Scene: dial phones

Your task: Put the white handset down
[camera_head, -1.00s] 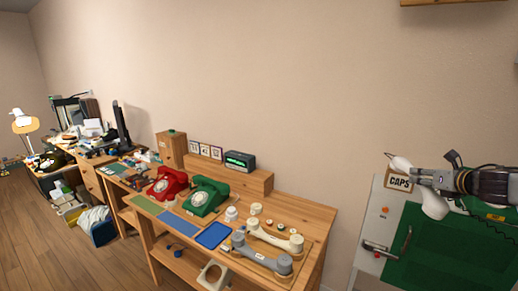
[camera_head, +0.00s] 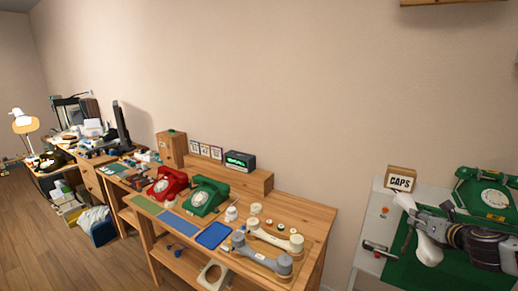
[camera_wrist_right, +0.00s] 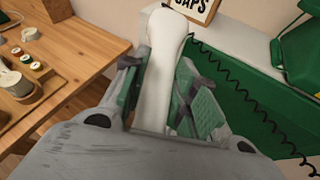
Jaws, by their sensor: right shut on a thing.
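The white handset (camera_head: 430,250) is held in my right gripper (camera_head: 426,224), above the green mat on the bench at right. Part of the handset is hidden by the gripper. I cannot tell whether its lower end touches the mat. My left gripper is not in view.
A green dial phone (camera_head: 488,195) stands behind my right arm. A black coiled cord (camera_wrist_right: 235,78) crosses the green mat (camera_wrist_right: 245,95). The wooden desk (camera_head: 310,215) at left holds red and green phones and two handsets.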

